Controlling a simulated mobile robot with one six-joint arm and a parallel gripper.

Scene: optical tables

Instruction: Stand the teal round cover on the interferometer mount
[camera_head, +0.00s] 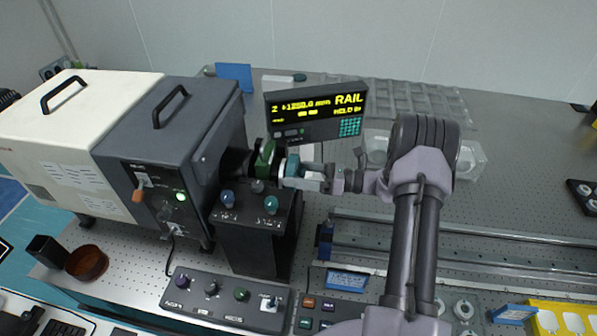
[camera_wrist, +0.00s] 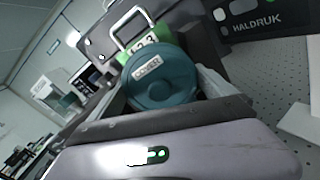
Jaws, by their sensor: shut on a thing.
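The teal round cover (camera_wrist: 163,84), labelled COVER, is held between the two fingers of my gripper (camera_wrist: 166,78) in the wrist view. In the head view a thin teal edge of the cover (camera_head: 292,163) shows at my gripper (camera_head: 300,177), which is shut on it. A green upright part (camera_head: 264,158), probably the interferometer mount, stands just left of the cover in front of the dark housing. In the wrist view the green part (camera_wrist: 139,49) is behind the cover and partly hidden by it. I cannot tell whether they touch.
A dark grey housing (camera_head: 166,110) stands at left beside a cream box (camera_head: 62,103). A black block with knobs (camera_head: 249,232) stands below the gripper. A RAIL display (camera_head: 316,112) is close behind it.

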